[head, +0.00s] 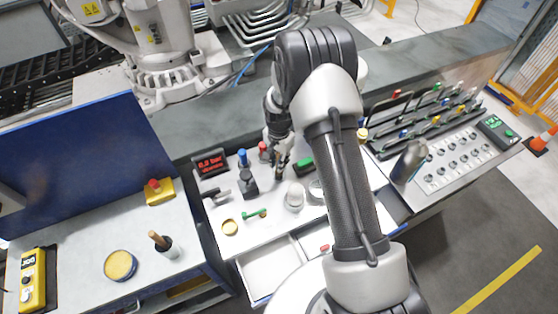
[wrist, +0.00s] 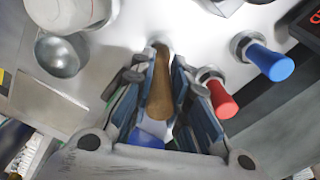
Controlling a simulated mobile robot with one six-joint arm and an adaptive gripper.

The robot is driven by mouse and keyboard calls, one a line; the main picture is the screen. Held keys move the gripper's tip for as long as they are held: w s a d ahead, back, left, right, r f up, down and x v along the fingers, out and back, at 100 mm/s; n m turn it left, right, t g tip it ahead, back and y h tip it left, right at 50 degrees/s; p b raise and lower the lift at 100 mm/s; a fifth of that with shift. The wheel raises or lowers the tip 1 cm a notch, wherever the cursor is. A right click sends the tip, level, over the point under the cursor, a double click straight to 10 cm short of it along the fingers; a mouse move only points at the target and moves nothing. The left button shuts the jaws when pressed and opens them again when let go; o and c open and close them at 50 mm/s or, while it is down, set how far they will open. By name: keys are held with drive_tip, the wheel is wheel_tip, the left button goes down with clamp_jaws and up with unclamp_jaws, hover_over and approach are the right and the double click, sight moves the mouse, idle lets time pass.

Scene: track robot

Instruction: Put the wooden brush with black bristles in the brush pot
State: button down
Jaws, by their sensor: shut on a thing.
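My gripper (head: 281,150) is low over the white panel, among its knobs. In the wrist view, my gripper (wrist: 165,95) is shut on a brown wooden handle (wrist: 160,95) lying lengthwise between the fingers. I take it for the wooden brush, but no black bristles can be made out. A small pot (head: 172,252) stands on the grey table at the left, apart from my gripper. A wooden handle (head: 157,238) leans out of it; what is at its lower end is hidden.
A red knob (wrist: 222,100) is close beside the fingers, with a blue knob (wrist: 270,62) farther right. A yellow-topped round dish (head: 120,265) and a yellow box with a red button (head: 158,190) are near the pot. An open drawer (head: 270,268) is below the panel.

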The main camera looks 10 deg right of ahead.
drive_tip(key=shift+s, duration=0.1)
drive_tip(key=shift+f, duration=0.2)
drive_tip(key=c, duration=1.5)
unclamp_jaws()
drive_tip(key=shift+c, duration=0.2)
